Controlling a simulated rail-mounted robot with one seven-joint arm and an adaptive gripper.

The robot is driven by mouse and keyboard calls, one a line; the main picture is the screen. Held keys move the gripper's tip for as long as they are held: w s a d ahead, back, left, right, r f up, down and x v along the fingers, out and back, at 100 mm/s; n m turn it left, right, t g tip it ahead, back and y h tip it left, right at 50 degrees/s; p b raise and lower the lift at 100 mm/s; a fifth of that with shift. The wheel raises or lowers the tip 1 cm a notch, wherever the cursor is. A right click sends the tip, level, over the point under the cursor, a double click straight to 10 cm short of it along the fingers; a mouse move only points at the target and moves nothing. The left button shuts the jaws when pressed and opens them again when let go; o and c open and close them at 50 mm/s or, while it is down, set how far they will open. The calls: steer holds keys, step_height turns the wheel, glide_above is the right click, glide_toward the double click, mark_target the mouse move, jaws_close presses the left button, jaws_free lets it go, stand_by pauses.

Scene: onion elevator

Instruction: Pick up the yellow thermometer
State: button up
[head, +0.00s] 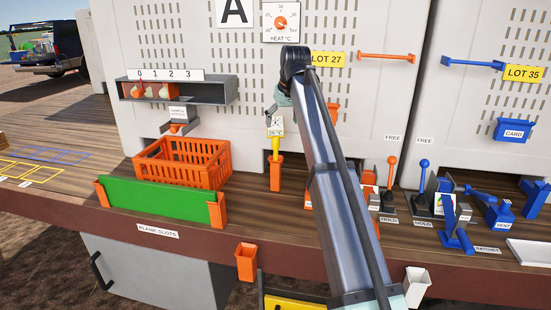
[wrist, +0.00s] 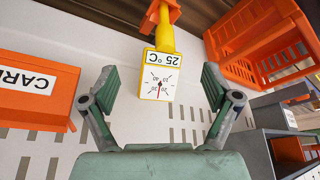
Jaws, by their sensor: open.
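The yellow thermometer (head: 276,143) stands upright in a narrow orange holder (head: 276,172) on the bench, against the grey panel. It has a square white dial head with a "25 °C" label and a yellow stem. In the wrist view, the thermometer (wrist: 160,75) shows its dial head between and slightly beyond my fingertips, with no contact visible. My gripper (wrist: 158,84) is open and empty, a green finger on each side of the dial. In the head view my gripper (head: 273,112) is partly hidden by my arm, just above the thermometer.
An orange crate (head: 183,163) stands left of the thermometer, behind a green plank (head: 158,202). A grey shelf (head: 210,91) is above it. An orange CARD box (wrist: 30,92) is on the panel. Orange and blue levers (head: 423,170) stand to the right.

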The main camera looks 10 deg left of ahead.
mark_target(278, 136)
steer(key=x, duration=0.4)
steer(key=shift+w+f+p, duration=0.1)
steer(key=shift+f+p, duration=0.1)
steer(key=shift+p, duration=0.2)
steer(key=shift+w+p+x, duration=0.15)
steer(key=shift+p+x, duration=0.4)
steer(key=shift+x, duration=0.55)
steer(key=shift+w+p+x, duration=0.15)
steer(key=shift+p+x, duration=0.4)
steer(key=shift+x, duration=0.5)
steer(key=shift+w+a+f, duration=0.2)
steer(key=shift+a+f, duration=0.05)
steer(key=shift+f, duration=0.15)
jaws_close()
